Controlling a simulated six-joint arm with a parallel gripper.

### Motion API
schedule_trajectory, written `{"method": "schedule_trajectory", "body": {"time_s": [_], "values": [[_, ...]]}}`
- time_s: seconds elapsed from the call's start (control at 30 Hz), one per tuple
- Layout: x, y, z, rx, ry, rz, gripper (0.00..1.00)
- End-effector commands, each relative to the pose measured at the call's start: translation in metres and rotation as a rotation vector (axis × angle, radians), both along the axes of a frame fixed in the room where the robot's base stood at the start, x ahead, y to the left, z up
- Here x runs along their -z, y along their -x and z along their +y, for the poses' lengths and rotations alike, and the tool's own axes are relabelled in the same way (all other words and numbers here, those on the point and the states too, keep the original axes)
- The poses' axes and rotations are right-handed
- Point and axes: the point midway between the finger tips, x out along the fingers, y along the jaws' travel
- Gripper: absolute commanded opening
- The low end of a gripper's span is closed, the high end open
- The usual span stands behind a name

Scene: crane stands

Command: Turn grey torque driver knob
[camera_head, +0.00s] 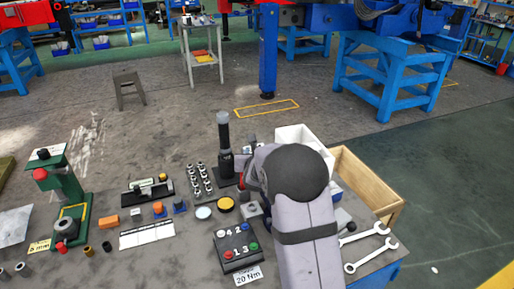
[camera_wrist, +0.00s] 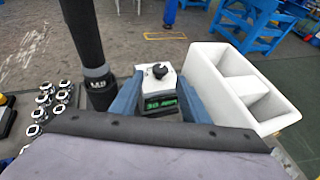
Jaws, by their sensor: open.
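The grey torque driver is a small light grey box (camera_wrist: 163,85) in the middle of the wrist view. A black knob (camera_wrist: 159,71) sits on top of it, and a dark display with green characters (camera_wrist: 161,105) is on its near face; the characters are hard to read. My gripper (camera_wrist: 158,92) is open. Its blue-grey fingers show to the left and right of the box, with the knob between them in the picture. I cannot tell whether they touch it. In the head view my arm hides the driver and most of my gripper.
A tall black post marked M8 (camera_wrist: 97,80) stands close left of the fingers. A white divided tray (camera_wrist: 240,85) is close on the right. Several nuts (camera_wrist: 45,100) stand at left. A button box (camera_head: 237,246), wrenches (camera_head: 370,255) and a green press (camera_head: 68,190) are on the bench.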

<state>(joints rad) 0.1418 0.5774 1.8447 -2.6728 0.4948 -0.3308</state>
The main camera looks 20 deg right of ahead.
Motion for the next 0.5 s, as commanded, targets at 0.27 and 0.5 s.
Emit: {"method": "schedule_trajectory", "body": {"time_s": [0.27,0.5], "values": [[0.011,-0.027,-0.012,0.003,-0.002,0.0,0.42],[0.02,-0.046,-0.019,0.003,-0.002,-0.001,0.42]]}}
